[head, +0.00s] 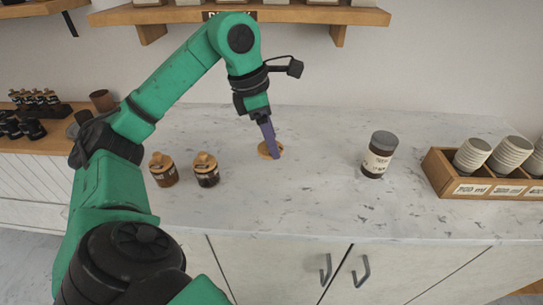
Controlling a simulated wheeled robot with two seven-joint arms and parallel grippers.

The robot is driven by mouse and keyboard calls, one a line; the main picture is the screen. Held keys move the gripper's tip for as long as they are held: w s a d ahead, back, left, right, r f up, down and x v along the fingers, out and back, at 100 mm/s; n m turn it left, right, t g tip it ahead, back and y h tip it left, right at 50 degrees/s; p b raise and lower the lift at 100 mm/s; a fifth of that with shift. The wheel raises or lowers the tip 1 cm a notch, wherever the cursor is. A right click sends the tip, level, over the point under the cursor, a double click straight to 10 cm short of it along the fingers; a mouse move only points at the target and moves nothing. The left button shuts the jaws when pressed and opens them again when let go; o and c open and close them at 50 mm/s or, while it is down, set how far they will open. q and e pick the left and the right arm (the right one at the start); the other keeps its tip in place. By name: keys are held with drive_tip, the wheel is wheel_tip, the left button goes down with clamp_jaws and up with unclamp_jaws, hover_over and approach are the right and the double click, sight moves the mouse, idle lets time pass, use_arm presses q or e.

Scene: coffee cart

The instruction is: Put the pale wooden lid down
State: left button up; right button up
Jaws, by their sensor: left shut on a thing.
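The pale wooden lid (263,151) is a small round tan disc at the middle of the counter in the head view. My left gripper (271,148) reaches down from above and is shut on it. The purple fingers cover part of the lid. The lid is at or just above the counter top (300,195); I cannot tell whether it touches. My right gripper is not in view.
A wooden crate (436,172) holds several cups. Counter around the lid is clear.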

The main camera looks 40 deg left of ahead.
sight(259, 147)
use_arm(q)
wheel_tip(259, 147, down, 7)
drive_tip(key=b, duration=0.3)
drive_tip(key=shift+a+f, duration=0.1)
wheel_tip(259, 147, down, 6)
drive_tip(key=b, duration=0.4)
drive_tip(key=shift+w, duration=0.1)
drive_tip(key=shift+r, duration=0.3)
drive_tip(key=shift+f, duration=0.2)
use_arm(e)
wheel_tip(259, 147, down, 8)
use_arm(q)
drive_tip(key=o, duration=1.3)
drive_tip(key=shift+r, duration=0.1)
drive_tip(key=shift+r+p, duration=0.25)
drive_tip(key=shift+p, duration=0.1)
drive_tip(key=p+v, duration=0.4)
drive_tip(key=v, duration=0.8)
drive_tip(key=shift+f, duration=0.1)
drive_tip(key=shift+w, duration=0.1)
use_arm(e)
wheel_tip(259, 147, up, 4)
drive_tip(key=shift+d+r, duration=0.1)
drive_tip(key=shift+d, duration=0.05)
